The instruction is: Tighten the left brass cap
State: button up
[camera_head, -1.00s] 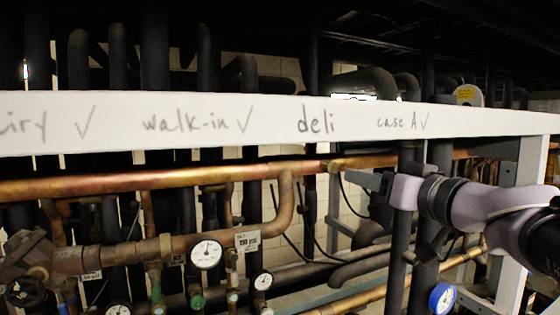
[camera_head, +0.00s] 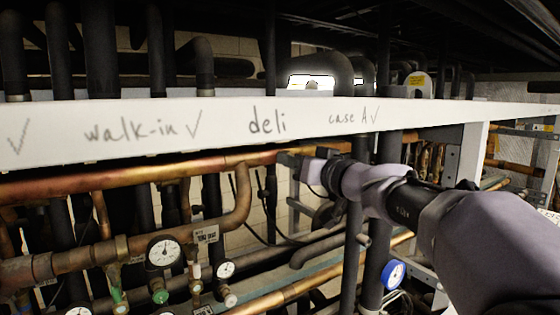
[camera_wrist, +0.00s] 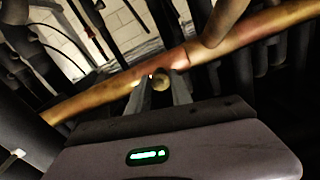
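A small round brass cap (camera_wrist: 161,84) shows in the wrist view, in front of the long copper pipe (camera_wrist: 105,88). My gripper (camera_wrist: 161,88) has one finger on each side of the cap. Whether the fingers touch it or stand slightly apart, I cannot tell. In the head view my gripper (camera_head: 288,160) comes in from the right, under the white beam, with its tip at the copper pipe (camera_head: 130,177). The cap is hidden behind my gripper there. I cannot make out a second cap.
The white handwritten beam (camera_head: 225,130) runs just above my arm. Dark vertical pipes (camera_head: 352,255) stand close below my gripper. A large copper elbow (camera_wrist: 222,22) branches off near the cap. Gauges (camera_head: 164,252) and valves are at lower left, a blue gauge (camera_head: 393,274) at lower right.

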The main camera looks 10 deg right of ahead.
grip_shut()
jog(key=shift+m+b, duration=0.3)
jog(key=shift+b, duration=0.05)
jog(key=m+b, duration=0.6)
jog(key=m, duration=0.3)
jog(key=shift+r+m, duration=0.1)
jog(key=shift+m, duration=0.3)
